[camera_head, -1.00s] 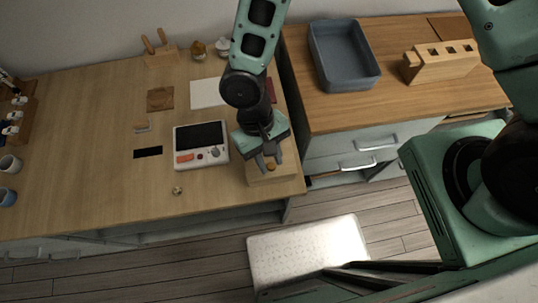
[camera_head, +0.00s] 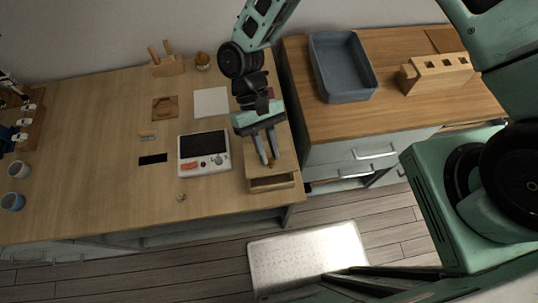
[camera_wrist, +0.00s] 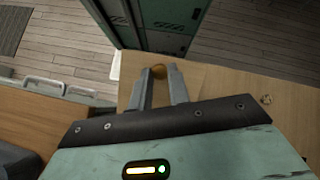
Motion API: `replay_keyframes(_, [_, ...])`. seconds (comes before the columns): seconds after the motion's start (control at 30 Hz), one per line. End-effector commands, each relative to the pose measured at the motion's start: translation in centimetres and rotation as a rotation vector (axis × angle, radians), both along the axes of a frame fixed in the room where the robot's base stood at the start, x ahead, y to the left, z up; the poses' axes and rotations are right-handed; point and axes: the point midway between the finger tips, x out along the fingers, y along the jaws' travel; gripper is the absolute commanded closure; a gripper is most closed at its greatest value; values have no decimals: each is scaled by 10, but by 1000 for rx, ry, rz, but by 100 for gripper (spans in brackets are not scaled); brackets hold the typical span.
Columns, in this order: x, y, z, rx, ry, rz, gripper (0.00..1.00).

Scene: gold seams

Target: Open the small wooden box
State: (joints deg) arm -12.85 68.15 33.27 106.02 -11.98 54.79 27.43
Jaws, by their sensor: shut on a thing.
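The small wooden box (camera_head: 272,186) stands at the right front edge of the light wooden counter, in the head view. Its pale lid (camera_head: 255,168) is tilted up, with a dark opening showing along the front. My gripper (camera_head: 271,163) is over the lid, its grey fingers shut on the small brown knob. In the wrist view the knob (camera_wrist: 158,70) sits between the fingertips of my gripper (camera_wrist: 158,72). The inside of the box is mostly hidden by the lid.
A white device with a dark screen (camera_head: 204,143) stands left of the box. A small brass knob (camera_head: 181,197) lies near the counter's front edge. A blue-grey tray (camera_head: 345,93) and a slotted wooden block (camera_head: 436,75) stand on the right counter. Bare counter (camera_head: 100,120) lies further left.

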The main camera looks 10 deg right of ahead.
Motion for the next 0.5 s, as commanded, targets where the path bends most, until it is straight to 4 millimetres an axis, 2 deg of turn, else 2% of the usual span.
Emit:
replay_keyframes(0.23, [26,0,11,0,-21,-2,100])
replay_keyframes(0.5, [56,-2,14,0,-30,-3,100])
